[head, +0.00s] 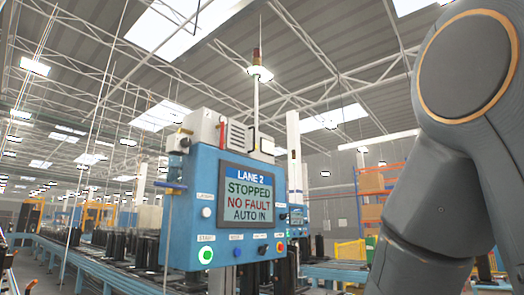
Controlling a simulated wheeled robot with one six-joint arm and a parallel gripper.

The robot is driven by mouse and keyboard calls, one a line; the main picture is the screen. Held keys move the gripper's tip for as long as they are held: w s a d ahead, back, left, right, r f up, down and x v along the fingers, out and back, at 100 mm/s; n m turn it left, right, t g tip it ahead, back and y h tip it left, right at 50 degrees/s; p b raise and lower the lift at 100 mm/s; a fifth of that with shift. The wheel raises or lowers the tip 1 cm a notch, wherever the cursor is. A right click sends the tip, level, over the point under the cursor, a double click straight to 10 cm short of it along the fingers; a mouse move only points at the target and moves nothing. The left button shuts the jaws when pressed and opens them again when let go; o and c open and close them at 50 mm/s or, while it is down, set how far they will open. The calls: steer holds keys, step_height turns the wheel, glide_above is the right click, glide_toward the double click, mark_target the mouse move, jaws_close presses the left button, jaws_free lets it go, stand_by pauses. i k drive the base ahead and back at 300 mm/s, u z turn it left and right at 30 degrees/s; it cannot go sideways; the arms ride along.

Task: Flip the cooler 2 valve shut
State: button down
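No thing marked as the cooler 2 valve can be made out in the head view. A blue lever-like handle (170,186) sticks out of the left side of a blue control box, with a small yellow piece (161,169) near it. A small yellow part (185,130) sits at the box's upper left. I cannot tell whether any of these is the valve. My gripper is out of view; only grey links of my arm show at the right.
The blue control box (206,240) has a screen (249,194) reading LANE 2, STOPPED, NO FAULT, AUTO IN. A lit green button (205,256) is below left. A conveyor (110,271) with dark parts runs behind. An orange rack (371,196) stands far right.

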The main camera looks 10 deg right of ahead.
mark_target(222, 126)
steer(key=z, duration=0.4)
steer(key=i, duration=1.2)
steer(key=u, duration=0.15)
